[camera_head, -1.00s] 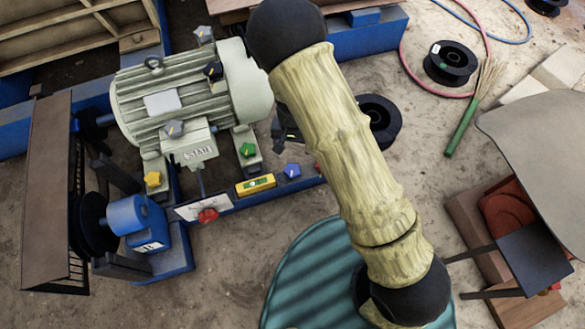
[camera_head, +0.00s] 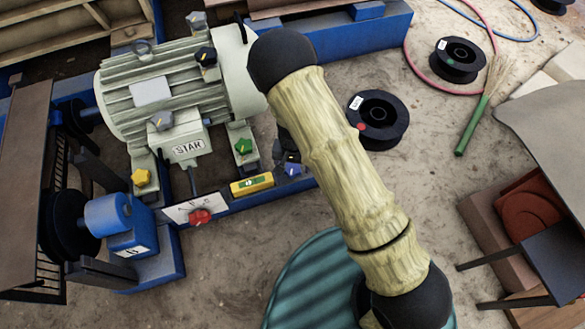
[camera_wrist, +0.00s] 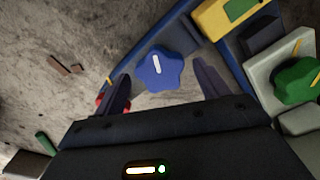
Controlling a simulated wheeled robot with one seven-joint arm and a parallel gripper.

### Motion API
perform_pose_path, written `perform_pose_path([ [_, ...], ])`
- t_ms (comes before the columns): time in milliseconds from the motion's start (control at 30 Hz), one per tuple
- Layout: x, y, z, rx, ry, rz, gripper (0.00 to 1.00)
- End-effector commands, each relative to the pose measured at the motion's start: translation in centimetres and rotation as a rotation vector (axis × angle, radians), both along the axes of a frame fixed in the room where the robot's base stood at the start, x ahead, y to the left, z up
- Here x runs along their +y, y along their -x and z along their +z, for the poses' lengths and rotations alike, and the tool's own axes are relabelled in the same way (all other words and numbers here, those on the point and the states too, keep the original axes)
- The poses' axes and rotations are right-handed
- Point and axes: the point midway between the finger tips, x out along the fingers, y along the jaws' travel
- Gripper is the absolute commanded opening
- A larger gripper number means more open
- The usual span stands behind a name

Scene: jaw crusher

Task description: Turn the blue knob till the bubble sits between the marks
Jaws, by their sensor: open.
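The blue knob (camera_wrist: 163,72) is lobed, with a white line on top, and sits on the blue rail. My gripper (camera_wrist: 163,80) is open, with one finger on each side of the knob; I cannot tell whether either touches it. In the head view the knob (camera_head: 292,169) is partly hidden by my gripper and arm. The yellow level (camera_head: 252,185) with a green vial lies just left of the knob. The bubble is too small to place against the marks. Part of the level (camera_wrist: 222,18) shows at the top of the wrist view.
A motor (camera_head: 165,90) stands behind the rail. A green knob (camera_head: 243,146), yellow knob (camera_head: 141,177) and red knob (camera_head: 199,216) are nearby. A black spool (camera_head: 378,118) lies on the ground to the right. Bare ground lies in front of the rail.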

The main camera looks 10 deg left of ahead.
Motion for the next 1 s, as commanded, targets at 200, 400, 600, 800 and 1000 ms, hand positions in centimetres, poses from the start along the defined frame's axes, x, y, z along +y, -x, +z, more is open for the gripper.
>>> perform_pose_path([
  [200,0.01,-0.02,-0.62,-0.001,0.0,-0.001,0.74],
  [400,0.0,-0.01,-0.57,0.0,0.0,-0.001,0.66],
  [600,-0.01,-0.01,-0.57,0.0,0.0,-0.001,0.29],
  [800,-0.03,-0.01,-0.5,0.0,0.0,-0.008,0.29],
  [1000,-0.07,0.0,-0.3,0.001,0.001,-0.054,0.29],
])
